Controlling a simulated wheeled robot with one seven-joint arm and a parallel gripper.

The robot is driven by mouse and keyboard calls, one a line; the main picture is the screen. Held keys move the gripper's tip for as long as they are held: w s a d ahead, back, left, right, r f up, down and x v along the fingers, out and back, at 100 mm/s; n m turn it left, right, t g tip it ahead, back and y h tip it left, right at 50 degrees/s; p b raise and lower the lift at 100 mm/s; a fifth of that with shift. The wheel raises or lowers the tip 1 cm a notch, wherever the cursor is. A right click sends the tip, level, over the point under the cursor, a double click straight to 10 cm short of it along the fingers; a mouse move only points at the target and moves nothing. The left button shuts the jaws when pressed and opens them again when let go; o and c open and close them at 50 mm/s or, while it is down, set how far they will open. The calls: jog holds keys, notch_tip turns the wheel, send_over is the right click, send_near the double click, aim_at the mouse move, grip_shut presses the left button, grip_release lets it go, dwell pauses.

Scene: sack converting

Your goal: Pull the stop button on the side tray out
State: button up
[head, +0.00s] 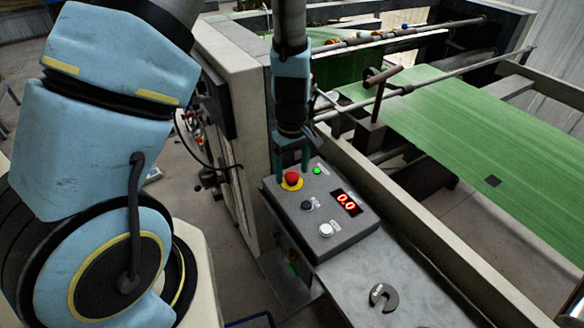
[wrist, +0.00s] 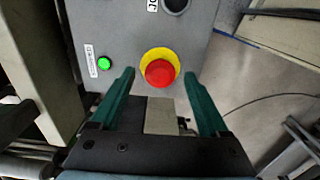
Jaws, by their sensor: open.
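The stop button (head: 292,178) is a red mushroom head on a yellow ring, at the back corner of a grey control box (head: 318,238). In the wrist view the stop button (wrist: 159,72) lies just beyond the fingertips, roughly midway between them. My gripper (head: 291,172) is above the button in the head view, pointing down. In the wrist view my gripper (wrist: 162,77) has its two green fingers apart, one on each side of the button, with nothing held. I cannot tell how far the tips are above the box. The side tray (head: 400,275) carries the box.
The box also has a lit green lamp (head: 317,170), a black knob (head: 307,205), a white button (head: 325,230) and a red display reading 0.0 (head: 346,202). A grey open-ended hook-shaped piece (head: 384,297) lies on the tray. Green web (head: 480,130) and machine rails stand behind.

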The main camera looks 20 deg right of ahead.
grip_shut()
dwell(0.5)
